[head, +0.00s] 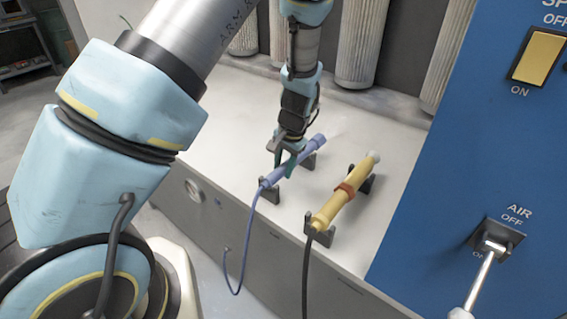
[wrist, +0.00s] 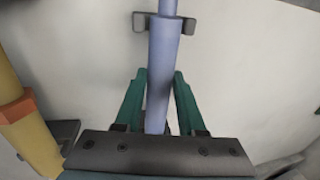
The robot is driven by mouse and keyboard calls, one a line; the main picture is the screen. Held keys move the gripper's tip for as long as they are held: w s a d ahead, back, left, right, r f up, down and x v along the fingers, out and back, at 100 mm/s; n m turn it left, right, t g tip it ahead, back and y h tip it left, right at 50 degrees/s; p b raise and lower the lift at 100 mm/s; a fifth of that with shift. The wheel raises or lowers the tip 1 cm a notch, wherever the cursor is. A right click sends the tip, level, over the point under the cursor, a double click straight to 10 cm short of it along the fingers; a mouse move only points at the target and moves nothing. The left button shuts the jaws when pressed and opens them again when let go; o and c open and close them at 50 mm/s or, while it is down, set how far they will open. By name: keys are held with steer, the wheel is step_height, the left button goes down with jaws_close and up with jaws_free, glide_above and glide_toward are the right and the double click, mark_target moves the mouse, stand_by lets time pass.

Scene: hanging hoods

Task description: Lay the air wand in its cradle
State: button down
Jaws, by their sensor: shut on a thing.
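A slim blue-violet wand (head: 312,146) with a thin blue hose, which I take to be the air wand, lies slanted along a dark two-post cradle (head: 269,195) on the pale bench. In the wrist view the wand (wrist: 163,55) runs between my gripper's green fingers and crosses the far cradle post (wrist: 188,25). My gripper (head: 285,163) reaches down from above and is shut on the wand between the posts; it also shows in the wrist view (wrist: 160,98). I cannot tell whether the wand rests fully in both posts.
A yellow wand (head: 332,208) with an orange band and black hose lies in a second cradle (head: 319,233) just to the right. A blue panel (head: 430,170) with a yellow switch (head: 538,57) and an AIR lever (head: 488,270) stands right. Pale filter cylinders (head: 362,40) stand behind.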

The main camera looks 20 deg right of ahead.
steer(key=shift+f, duration=0.1)
steer(key=c, duration=0.5)
jaws_free()
steer(key=shift+f+b, duration=0.15)
steer(key=shift+b, duration=0.2)
step_height(320, 180, up, 11)
steer(key=s+b, duration=0.2)
steer(key=b, duration=0.2)
steer(key=w+a+r+n, duration=0.25)
steer(key=a+n, duration=0.25)
steer(key=a, duration=1)
steer(key=s+a+n, duration=0.2)
steer(key=a+n, duration=0.1)
steer(key=a, duration=0.4)
steer(key=s+a+n+h, duration=0.1)
steer(key=s+a+n, duration=0.1)
steer(key=a, duration=0.6)
steer(key=shift+s+a+r+n, duration=0.3)
steer(key=shift+s+r+n, duration=0.05)
steer(key=shift+r+n, duration=0.15)
